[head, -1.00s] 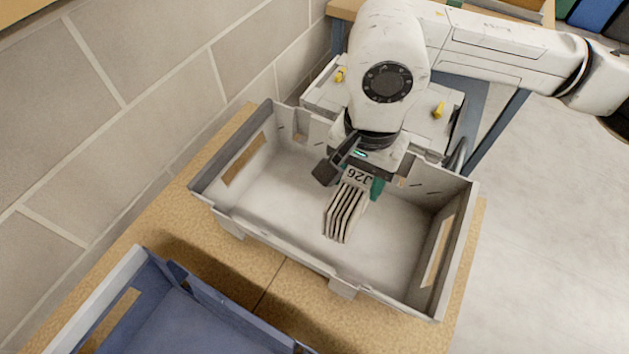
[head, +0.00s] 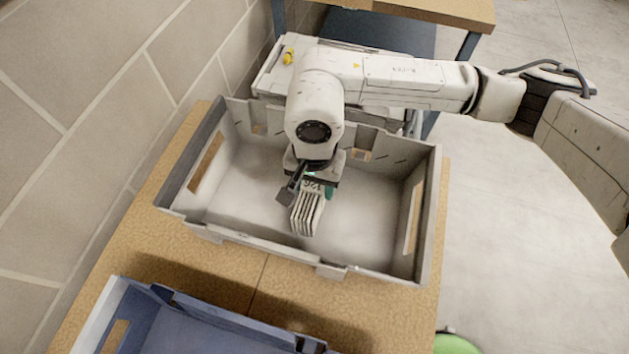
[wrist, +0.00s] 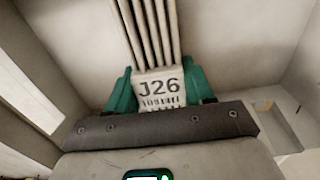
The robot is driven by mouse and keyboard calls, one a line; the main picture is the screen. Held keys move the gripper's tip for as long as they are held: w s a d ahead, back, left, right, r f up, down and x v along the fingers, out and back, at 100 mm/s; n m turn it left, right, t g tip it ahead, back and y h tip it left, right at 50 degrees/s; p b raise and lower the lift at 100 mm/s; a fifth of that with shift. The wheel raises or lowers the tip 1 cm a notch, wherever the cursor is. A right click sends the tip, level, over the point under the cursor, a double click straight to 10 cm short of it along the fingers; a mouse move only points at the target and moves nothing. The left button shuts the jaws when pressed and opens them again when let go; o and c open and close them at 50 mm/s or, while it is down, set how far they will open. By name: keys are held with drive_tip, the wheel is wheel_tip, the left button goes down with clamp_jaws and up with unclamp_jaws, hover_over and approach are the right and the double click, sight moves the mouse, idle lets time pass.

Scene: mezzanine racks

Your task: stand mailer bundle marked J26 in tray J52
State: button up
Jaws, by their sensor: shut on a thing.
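The mailer bundle (head: 307,214) is a stack of several thin pale mailers with a white band. The band reads J26 in the wrist view (wrist: 159,88). My gripper (head: 314,188) is shut on the bundle's banded end, with a green finger pad on each side (wrist: 160,90). The bundle is inside the outline of a grey open tray (head: 345,240), and I cannot tell whether it touches the tray floor. No J52 label is readable on the tray. No other items show inside it.
The grey tray stands on a wooden bench (head: 225,270). A blue tray (head: 190,325) is in front at the lower left. A pale container (head: 275,80) stands behind. A block wall (head: 90,130) runs along the left; open floor (head: 500,220) lies right.

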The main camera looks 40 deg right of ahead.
drive_tip(key=shift+f, duration=0.2)
drive_tip(key=shift+f, duration=0.15)
drive_tip(key=o, duration=1.1)
wheel_tip(320, 180, up, 12)
drive_tip(key=b, duration=0.1)
